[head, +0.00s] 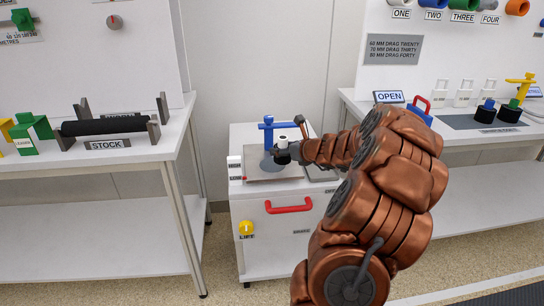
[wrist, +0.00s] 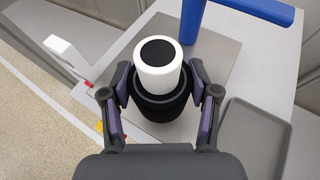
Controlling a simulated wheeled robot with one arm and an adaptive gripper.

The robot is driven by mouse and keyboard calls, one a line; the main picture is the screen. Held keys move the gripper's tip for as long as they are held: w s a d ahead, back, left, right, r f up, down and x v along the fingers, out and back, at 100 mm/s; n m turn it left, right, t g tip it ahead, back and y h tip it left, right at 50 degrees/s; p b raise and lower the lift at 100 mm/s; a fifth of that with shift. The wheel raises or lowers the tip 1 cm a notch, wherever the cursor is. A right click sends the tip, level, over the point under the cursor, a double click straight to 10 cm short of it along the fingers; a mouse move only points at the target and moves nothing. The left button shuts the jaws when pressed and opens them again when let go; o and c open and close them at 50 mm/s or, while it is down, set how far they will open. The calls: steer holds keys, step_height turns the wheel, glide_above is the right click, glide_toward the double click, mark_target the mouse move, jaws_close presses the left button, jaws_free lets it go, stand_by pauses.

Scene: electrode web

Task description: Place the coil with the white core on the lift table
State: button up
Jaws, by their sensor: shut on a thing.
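The coil is a black roll (wrist: 150,107) with a white core (wrist: 160,78) sticking up from its top. My gripper (wrist: 156,90) is shut on the black roll, one finger on each side, and the coil looks upright. In the head view my gripper (head: 285,152) is over the top of a small white cabinet with a yellow knob (head: 246,228) marked LIFT. The coil is over the grey plate (wrist: 220,50) there, which also shows in the head view (head: 258,174). I cannot tell whether the coil touches the plate.
A blue post with a side arm (head: 268,130) stands on the plate, close behind the coil. A shallow grey tray (wrist: 252,125) lies to the right. The cabinet has a red handle (head: 289,205). White benches flank it, with a black roll (head: 104,126) on the left one.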

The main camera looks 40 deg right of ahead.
mark_target(277, 144)
steer(key=w, duration=0.5)
steer(key=shift+f, duration=0.2)
steer(key=shift+f+b, duration=1.05)
steer(key=shift+f, duration=0.65)
steer(key=shift+f, duration=0.2)
steer(key=o, duration=1.4)
steer(key=shift+c, duration=0.2)
steer(key=shift+r, duration=0.15)
